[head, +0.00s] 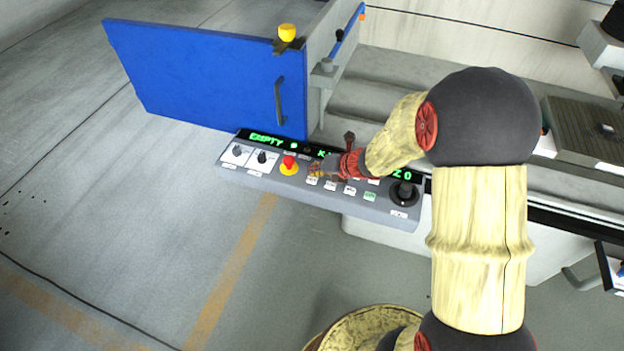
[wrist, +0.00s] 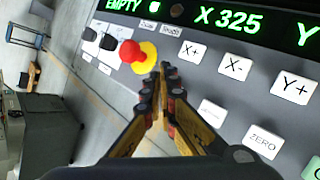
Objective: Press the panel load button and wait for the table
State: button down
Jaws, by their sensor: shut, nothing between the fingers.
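The grey control panel (head: 330,197) shows in the head view under a green-lit display reading EMPTY (head: 266,139). My gripper (head: 314,169) is shut and empty, over the middle of the panel. In the wrist view its fingertips (wrist: 165,68) are close to the panel face, between the red stop button (wrist: 131,52) on its yellow base and the X+ key (wrist: 190,50). Whether they touch the panel I cannot tell. The X- key (wrist: 235,67), Y+ key (wrist: 293,86) and ZERO key (wrist: 263,141) are readable. I cannot make out a load label; the fingers hide part of the panel.
A blue door (head: 205,75) with a dark handle stands behind the panel's left side. Two dark knobs (wrist: 98,37) are left of the stop button. A larger black knob (head: 404,193) is at the panel's right end.

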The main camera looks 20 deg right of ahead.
jog(key=shift+f, duration=0.1)
dwell(0.7)
jog(key=shift+f+b, duration=0.3)
